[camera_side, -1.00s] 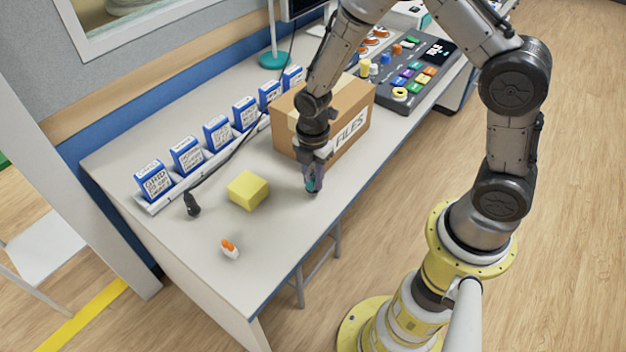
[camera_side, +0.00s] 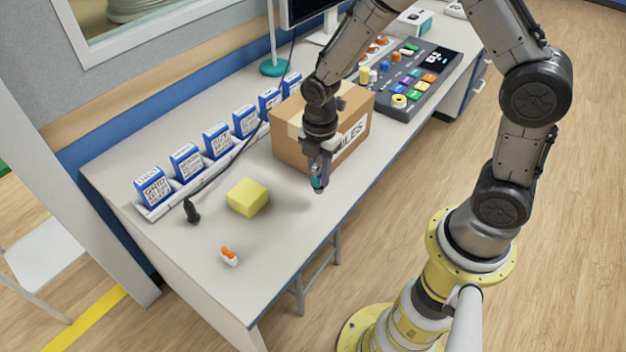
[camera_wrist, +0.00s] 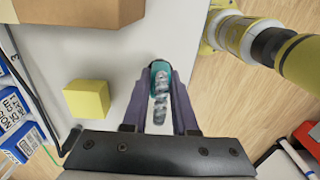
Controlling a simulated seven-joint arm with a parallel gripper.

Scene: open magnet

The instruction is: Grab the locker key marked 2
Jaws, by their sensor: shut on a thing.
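My gripper (camera_side: 319,187) is in front of the cardboard box, over the right front part of the table. In the wrist view its two purple fingers are shut on a key (camera_wrist: 160,98) with a teal end and a silvery, notched shaft between them. The teal also shows between the fingers in the side view. I cannot read any number on the key. The fingertips appear a little above the tabletop, with a faint shadow below.
A yellow block (camera_side: 248,197), a small orange-and-white item (camera_side: 229,256), a black plug-like item (camera_side: 192,210) and a row of blue-and-white boxes (camera_side: 187,161) are to the left. A control panel (camera_side: 410,80) is at the back right.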

